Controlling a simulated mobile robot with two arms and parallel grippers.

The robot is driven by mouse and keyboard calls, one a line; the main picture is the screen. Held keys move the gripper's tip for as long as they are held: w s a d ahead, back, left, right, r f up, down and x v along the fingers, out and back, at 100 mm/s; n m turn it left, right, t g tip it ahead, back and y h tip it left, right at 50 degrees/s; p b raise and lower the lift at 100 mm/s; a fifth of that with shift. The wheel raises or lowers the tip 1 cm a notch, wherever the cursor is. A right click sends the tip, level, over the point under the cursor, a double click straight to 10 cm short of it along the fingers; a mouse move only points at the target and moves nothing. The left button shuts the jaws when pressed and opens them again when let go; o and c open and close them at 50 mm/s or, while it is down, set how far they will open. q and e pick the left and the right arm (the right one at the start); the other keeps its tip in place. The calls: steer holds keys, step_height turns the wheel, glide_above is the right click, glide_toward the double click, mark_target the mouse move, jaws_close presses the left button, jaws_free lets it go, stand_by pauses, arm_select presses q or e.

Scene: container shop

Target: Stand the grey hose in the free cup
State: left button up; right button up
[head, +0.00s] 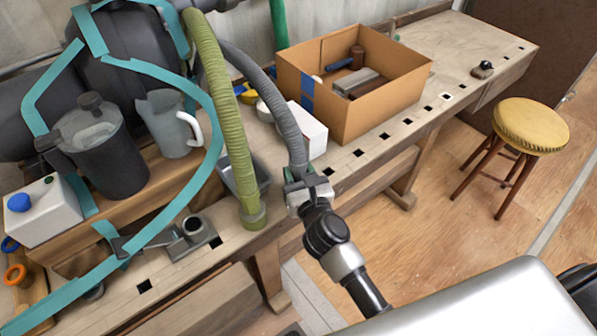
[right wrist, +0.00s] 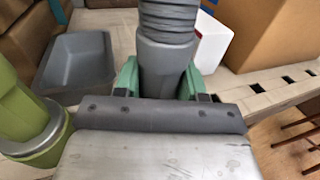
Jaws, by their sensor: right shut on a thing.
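The grey ribbed hose (head: 284,112) hangs down from the dark machine at the back left. My right gripper (head: 308,187) is shut on the hose's lower end, in front of the bench's front edge. In the right wrist view, its green fingers (right wrist: 158,82) sit on both sides of the hose's smooth grey cuff (right wrist: 165,62). The hose's tip is hidden behind the gripper body. A small grey fitting with a dark round opening, which looks like an empty cup (head: 193,229), is on the bench to the left. My left gripper is not in view.
A thick green hose (head: 213,95) stands between the grey hose and that fitting. A grey tray (right wrist: 75,62), a white box (head: 308,130) and an open cardboard box (head: 352,118) are close by. A jug (head: 170,124) and dark canister (head: 98,150) stand left.

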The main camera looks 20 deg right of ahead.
steer(key=o, duration=1.1)
steer(key=s+b, duration=0.1)
steer(key=s, duration=1)
steer(key=shift+d+b, duration=0.1)
steer(key=shift+b, duration=0.2)
steer(key=shift+w, duration=0.1)
